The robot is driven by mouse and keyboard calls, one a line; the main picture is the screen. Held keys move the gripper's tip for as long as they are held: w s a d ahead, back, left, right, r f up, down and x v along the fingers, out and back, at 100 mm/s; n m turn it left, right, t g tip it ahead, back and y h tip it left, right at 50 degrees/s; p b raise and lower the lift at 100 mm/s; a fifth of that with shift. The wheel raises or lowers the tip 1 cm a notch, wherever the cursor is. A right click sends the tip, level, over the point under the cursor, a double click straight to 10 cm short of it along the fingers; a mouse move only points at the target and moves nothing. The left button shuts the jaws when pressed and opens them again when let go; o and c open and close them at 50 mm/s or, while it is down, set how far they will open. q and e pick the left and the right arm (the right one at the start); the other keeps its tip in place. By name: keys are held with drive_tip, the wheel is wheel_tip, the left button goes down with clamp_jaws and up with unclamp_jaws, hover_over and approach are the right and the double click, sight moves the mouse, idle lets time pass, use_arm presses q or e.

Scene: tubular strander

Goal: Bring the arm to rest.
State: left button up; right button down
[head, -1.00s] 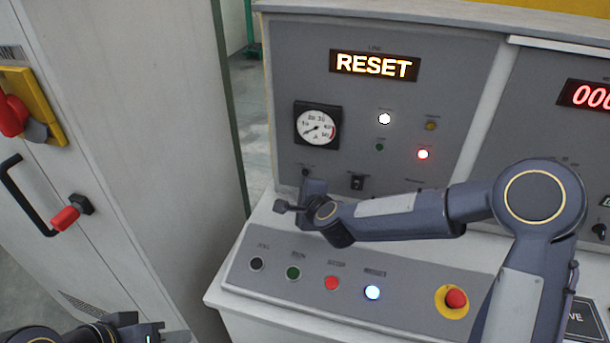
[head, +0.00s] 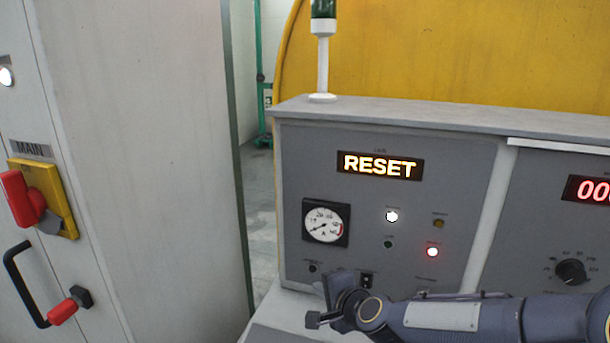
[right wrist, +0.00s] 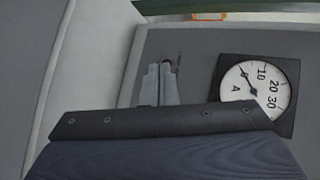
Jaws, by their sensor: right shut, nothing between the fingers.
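My right gripper (head: 328,298) is in the lower middle of the head view, in front of the lower left of the grey control panel (head: 460,185). Its arm comes in from the right along the bottom edge. In the right wrist view its fingers (right wrist: 158,86) are together with nothing between them, and they point toward the panel. I cannot tell whether the fingertips touch the panel. My left gripper is not in view.
The panel carries a lit RESET display (head: 380,166), a round gauge (head: 325,222), a white lamp (head: 392,216) and a red lamp (head: 432,252). At left stands a cabinet with a red main switch (head: 22,198) and a black handle (head: 25,285). A yellow guard (head: 450,60) rises behind.

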drive_tip(key=s+d+r+n+g, duration=0.1)
drive_tip(key=s+d+r+n, duration=0.1)
drive_tip(key=s+d+n, duration=0.45)
drive_tip(key=s+d+r+n+g, duration=0.15)
drive_tip(key=s+d, duration=0.25)
drive_tip(key=s, duration=0.5)
drive_tip(key=s+d+f+n+g+h, duration=0.1)
drive_tip(key=s+d+f, duration=0.1)
drive_tip(key=s, duration=0.6)
drive_tip(key=s+d+f+n+g+h, duration=0.1)
drive_tip(key=s+d, duration=0.3)
drive_tip(key=s, duration=0.4)
drive_tip(key=shift+s+f+n+g, duration=0.3)
drive_tip(key=shift+f+n+g, duration=0.35)
drive_tip(key=shift+n, duration=0.05)
drive_tip(key=shift+w+d, duration=0.1)
